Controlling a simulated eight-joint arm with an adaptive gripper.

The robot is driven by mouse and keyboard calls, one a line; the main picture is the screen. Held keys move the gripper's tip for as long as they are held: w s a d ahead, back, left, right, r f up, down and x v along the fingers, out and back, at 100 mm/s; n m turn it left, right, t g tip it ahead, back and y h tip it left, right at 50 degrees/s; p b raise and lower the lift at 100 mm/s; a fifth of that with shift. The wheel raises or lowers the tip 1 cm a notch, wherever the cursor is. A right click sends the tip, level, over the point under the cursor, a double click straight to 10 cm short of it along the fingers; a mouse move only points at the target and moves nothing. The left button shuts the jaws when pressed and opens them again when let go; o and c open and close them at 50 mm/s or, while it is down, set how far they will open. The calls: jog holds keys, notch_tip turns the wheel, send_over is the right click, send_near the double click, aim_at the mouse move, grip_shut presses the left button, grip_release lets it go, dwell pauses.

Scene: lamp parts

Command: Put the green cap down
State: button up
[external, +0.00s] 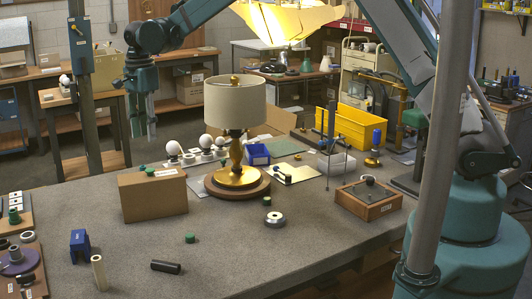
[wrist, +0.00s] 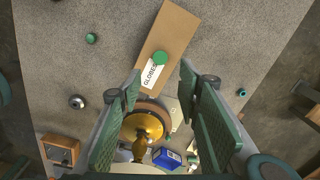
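A green cap (external: 150,171) sits on top of the closed cardboard box (external: 153,197) on the grey table. In the wrist view this cap (wrist: 159,58) lies on the box top, beside the white "GLOBES" label (wrist: 153,72). My gripper (external: 144,133) hangs above the box with its fingers pointing down. In the wrist view my gripper (wrist: 160,74) has its fingers wide apart with nothing held between them. Another green cap (external: 190,238) stands on the bare table in front of the box; it also shows in the wrist view (wrist: 91,38).
A lamp with a white shade (external: 235,103) stands on a round wooden base right of the box. White globes (external: 206,141) stand behind. A metal disc (external: 275,219), a wooden box (external: 369,199) and a black cylinder (external: 166,267) lie around. The front middle table is mostly clear.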

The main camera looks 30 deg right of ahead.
jog(key=shift+r, duration=0.1)
jog(key=s+d+r+n+t, duration=0.1)
jog(key=s+d+r+n, duration=0.1)
jog(key=s+d+r, duration=0.45)
jog(key=s+d+r+n+t+y, duration=0.1)
jog(key=s+d+r+n, duration=0.2)
jog(key=d+r, duration=0.65)
jog(key=s+d+r+n+t, duration=0.15)
jog(key=s+d+r, duration=0.3)
jog(key=d, duration=0.75)
jog(key=s+d+f+n+t, duration=0.2)
jog(key=s+d+n, duration=0.2)
jog(key=s+d, duration=0.5)
jog(key=s+d+f+n+t+h, duration=0.1)
jog(key=s+d+n, duration=0.3)
jog(key=s+d, duration=0.5)
jog(key=shift+s+d+f+t, duration=0.15)
jog(key=shift+s+f+t, duration=0.4)
jog(key=shift+s, duration=3.6)
jog(key=shift+f, duration=0.2)
